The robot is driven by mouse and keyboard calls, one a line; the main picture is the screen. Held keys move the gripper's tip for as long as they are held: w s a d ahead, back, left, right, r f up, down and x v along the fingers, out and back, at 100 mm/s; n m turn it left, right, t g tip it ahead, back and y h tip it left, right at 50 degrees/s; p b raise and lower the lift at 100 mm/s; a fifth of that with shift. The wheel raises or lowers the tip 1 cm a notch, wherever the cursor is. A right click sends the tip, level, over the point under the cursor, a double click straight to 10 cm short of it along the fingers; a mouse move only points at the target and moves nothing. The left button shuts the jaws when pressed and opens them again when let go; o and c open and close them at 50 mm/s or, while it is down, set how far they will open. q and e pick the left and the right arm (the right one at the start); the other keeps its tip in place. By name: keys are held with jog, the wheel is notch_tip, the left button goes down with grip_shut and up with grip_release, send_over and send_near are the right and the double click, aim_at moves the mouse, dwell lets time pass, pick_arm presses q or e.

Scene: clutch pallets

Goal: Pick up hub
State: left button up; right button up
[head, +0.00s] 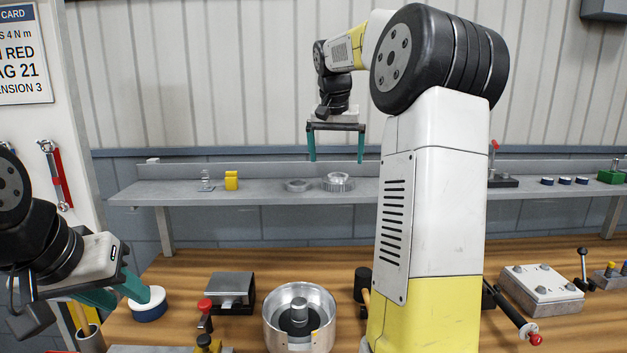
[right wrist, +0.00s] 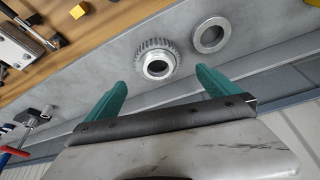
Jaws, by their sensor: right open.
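A silver toothed part, which looks like the hub (head: 338,182), lies on the grey back shelf, beside a flat metal ring (head: 297,185). My right gripper (head: 336,155) is open and empty, pointing down above the shelf near the toothed part. In the right wrist view, the toothed hub (right wrist: 144,56) with its round centre bore lies just beyond and between the open fingertips (right wrist: 161,78), apart from them. The ring (right wrist: 196,38) shows to its right. My left gripper (head: 118,292) is at the lower left with its fingers apart, near a white-topped blue round container (head: 150,311).
The shelf (head: 265,190) also carries a yellow block (head: 231,180) at left and several dark discs at right. On the wooden bench stand a metal bowl-like housing (head: 272,327), a grey block (head: 231,288) and a bolted plate (head: 541,287). My right arm hides part of the shelf.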

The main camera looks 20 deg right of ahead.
aim_at(338, 173)
jog(key=x, duration=0.6)
jog(key=shift+d+f, duration=0.2)
jog(key=shift+f, duration=0.2)
jog(key=shift+r, duration=0.1)
jog(key=c, duration=2)
jog(key=shift+r, duration=0.15)
jog(key=shift+r, duration=0.2)
notch_tip(338, 173, up, 3)
jog(key=shift+f, duration=0.1)
jog(key=s+a, duration=0.2)
jog(key=s, duration=0.3)
jog(key=s+a+r, duration=0.1)
jog(key=s, duration=0.4)
jog(key=s+a, duration=0.2)
jog(key=s, duration=0.3)
jog(key=shift+a+r, duration=0.2)
jog(key=shift+a, duration=0.15)
